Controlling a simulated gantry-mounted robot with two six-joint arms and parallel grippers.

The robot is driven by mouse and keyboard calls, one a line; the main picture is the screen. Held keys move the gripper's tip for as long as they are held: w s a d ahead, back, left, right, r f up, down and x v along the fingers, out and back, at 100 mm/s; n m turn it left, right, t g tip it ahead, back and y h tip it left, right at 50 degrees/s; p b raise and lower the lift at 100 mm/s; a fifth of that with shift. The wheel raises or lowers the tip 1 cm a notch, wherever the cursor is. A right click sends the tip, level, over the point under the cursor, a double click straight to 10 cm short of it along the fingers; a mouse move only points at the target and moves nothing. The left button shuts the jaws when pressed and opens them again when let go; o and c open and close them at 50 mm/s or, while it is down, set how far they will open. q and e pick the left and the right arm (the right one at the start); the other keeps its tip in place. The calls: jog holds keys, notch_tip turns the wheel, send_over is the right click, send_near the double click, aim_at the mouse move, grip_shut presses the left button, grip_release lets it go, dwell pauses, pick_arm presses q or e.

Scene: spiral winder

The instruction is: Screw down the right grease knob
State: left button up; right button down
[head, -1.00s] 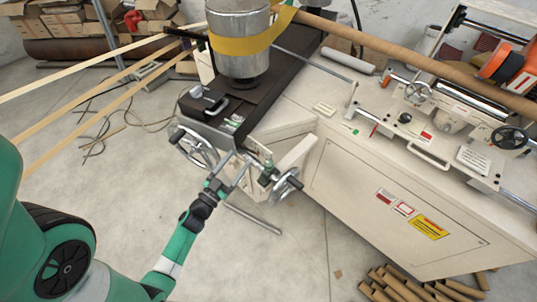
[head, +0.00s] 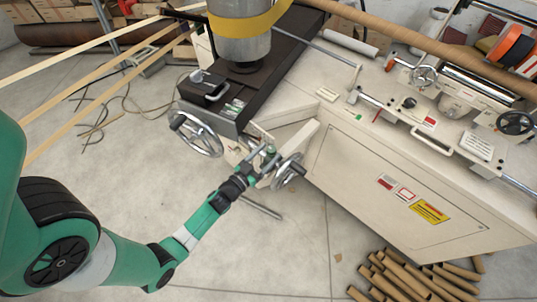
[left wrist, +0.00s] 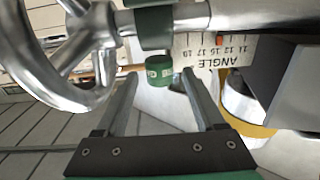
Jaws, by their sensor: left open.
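The green grease knob (left wrist: 160,70) hangs under a green collar on a metal shaft in the left wrist view. In the head view a small green part (head: 271,150) shows by the small handwheel, just past my left gripper. My left gripper (head: 263,160) is open. In the left wrist view its two fingers (left wrist: 158,84) reach up on either side of the knob, with visible space on both sides. I cannot tell how deep the knob sits between them. My right gripper is not in view.
A chrome handwheel (left wrist: 65,50) stands close to the left finger; it shows in the head view (head: 289,171). A larger handwheel (head: 196,134) is to its left. An angle scale (left wrist: 210,50) lies behind the knob. Cardboard tubes (head: 400,280) lie on the floor.

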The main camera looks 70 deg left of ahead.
pick_arm(q)
jog(key=shift+w+a, duration=0.2)
jog(key=shift+w, duration=0.15)
